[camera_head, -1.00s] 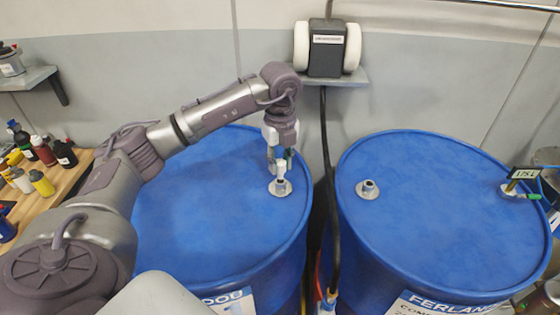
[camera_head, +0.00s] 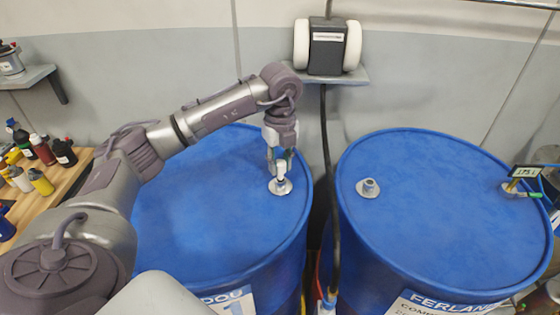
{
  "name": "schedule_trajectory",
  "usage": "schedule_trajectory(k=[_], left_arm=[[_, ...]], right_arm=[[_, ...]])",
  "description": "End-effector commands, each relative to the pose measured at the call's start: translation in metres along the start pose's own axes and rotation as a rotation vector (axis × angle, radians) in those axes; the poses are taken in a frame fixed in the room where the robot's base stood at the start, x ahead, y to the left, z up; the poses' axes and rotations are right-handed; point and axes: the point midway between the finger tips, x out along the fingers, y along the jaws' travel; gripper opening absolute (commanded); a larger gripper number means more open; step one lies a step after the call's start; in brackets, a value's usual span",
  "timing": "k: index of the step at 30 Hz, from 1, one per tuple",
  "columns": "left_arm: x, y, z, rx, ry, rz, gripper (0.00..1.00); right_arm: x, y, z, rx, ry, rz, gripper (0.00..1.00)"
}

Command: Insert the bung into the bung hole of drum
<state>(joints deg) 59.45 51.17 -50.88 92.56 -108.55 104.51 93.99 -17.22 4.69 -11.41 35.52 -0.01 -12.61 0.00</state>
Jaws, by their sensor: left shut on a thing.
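My left gripper (camera_head: 280,160) points down over the left blue drum (camera_head: 195,230), near its right rim. It is shut on a small pale bung (camera_head: 281,170), partly hidden by the fingers. The bung is upright, directly over the round grey bung hole fitting (camera_head: 281,187) on the drum lid. Its lower end meets the fitting's middle in this view; I cannot tell how deep it sits. My right gripper does not show.
A black hose (camera_head: 326,150) hangs between the drums. Bottles stand on a wooden bench (camera_head: 75,183) at left. A wall shelf (camera_head: 345,77) is behind.

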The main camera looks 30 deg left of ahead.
Motion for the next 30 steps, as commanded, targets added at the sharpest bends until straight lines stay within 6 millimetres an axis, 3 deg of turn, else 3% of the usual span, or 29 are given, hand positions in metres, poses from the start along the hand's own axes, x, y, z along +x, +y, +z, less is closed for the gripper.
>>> schedule_trajectory(k=[30], left_arm=[[0.027, 0.0, 0.0, 0.0, 0.0, 0.001, 0.0]], right_arm=[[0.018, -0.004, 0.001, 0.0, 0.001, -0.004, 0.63]])
